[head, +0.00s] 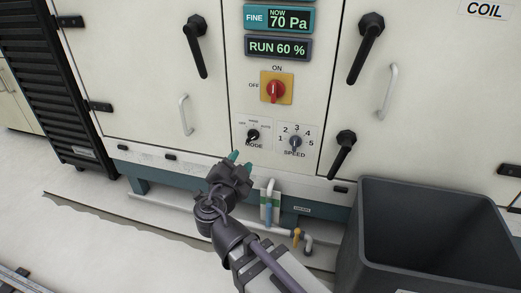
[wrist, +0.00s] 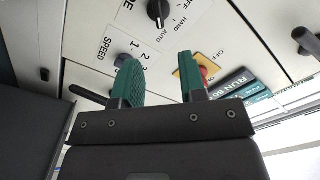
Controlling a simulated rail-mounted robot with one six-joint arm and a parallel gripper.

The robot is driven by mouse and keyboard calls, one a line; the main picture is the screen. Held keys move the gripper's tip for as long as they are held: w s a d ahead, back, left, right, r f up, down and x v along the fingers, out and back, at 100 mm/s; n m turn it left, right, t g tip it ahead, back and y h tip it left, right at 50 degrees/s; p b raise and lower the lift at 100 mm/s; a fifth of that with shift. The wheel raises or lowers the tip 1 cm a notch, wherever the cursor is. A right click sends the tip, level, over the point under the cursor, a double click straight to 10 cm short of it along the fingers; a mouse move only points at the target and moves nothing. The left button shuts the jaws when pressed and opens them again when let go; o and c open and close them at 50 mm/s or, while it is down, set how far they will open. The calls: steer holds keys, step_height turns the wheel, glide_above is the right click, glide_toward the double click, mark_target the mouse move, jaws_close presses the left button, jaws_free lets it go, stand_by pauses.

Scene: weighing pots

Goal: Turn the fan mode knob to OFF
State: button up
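The fan mode knob (head: 253,135) is a small black knob on a white plate low on the cabinet's centre panel, with OFF, HAND and AUTO around it. It also shows at the top edge of the wrist view (wrist: 158,12).
The speed knob (head: 295,142) is right of the mode knob. A red switch (head: 275,90) on a yellow plate sits above. Black door handles (head: 342,155) flank the panel. A grey bin (head: 430,190) stands at right; pipes (head: 298,237) run below.

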mark_target(252, 138)
steer(key=x, duration=1.1)
steer(key=shift+s, duration=0.1)
steer(key=shift+c, duration=0.2)
jaws_close()
